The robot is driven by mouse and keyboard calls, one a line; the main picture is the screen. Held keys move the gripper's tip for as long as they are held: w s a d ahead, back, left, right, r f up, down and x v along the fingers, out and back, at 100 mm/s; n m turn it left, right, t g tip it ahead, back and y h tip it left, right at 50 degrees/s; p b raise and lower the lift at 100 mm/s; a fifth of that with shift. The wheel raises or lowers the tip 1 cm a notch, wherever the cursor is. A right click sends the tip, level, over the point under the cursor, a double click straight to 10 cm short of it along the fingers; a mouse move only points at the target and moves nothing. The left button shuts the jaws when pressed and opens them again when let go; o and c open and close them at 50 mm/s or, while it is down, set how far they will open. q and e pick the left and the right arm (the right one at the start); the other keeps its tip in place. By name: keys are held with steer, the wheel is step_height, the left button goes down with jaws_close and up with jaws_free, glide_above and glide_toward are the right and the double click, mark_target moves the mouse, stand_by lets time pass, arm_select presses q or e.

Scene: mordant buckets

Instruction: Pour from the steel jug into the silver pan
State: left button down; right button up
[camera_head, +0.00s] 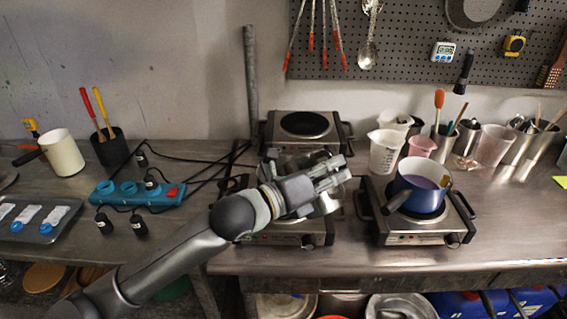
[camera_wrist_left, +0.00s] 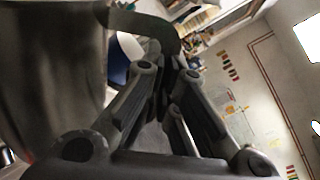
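My left gripper (camera_head: 330,178) is over the front middle hot plate. In the left wrist view, its fingers (camera_wrist_left: 165,95) close around the curved strap handle (camera_wrist_left: 150,22) of the steel jug, whose grey wall (camera_wrist_left: 50,70) fills the left side. In the head view only a small metal part of the jug (camera_head: 326,205) shows beside and below the fingers. The silver pan (camera_head: 283,164) seems to be the metal vessel on the hot plate, mostly hidden behind my gripper and wrist. I cannot see the inside of either vessel. My right gripper is not in view.
A blue pot (camera_head: 420,190) with purplish contents stands on the right hot plate (camera_head: 405,232). An empty hot plate (camera_head: 303,128) is behind. White measuring jugs (camera_head: 384,155) and tool cups stand at the back right. A blue power strip (camera_head: 138,193) with cables lies left.

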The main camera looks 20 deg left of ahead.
mark_target(330, 158)
arm_select(q)
steer(key=shift+w+a+r, duration=0.15)
steer(key=shift+r, duration=0.1)
steer(key=shift+w+a+r+n+p, duration=0.2)
steer(key=shift+a+r+n+p, duration=0.1)
steer(key=shift+r+n+p, duration=0.25)
steer(key=shift+w+a+r+n+p, duration=0.25)
steer(key=shift+r+n+p, duration=0.2)
steer(key=shift+r+n, duration=0.15)
stand_by(0.8)
steer(key=shift+w+a+r+n+p, duration=0.45)
steer(key=shift+a+r+n+p, duration=0.15)
steer(key=shift+r+n+p, duration=0.15)
steer(key=shift+w+a+r+n+p, duration=0.4)
steer(key=shift+a+r+n+p, duration=0.2)
steer(key=shift+p, duration=0.25)
stand_by(4.2)
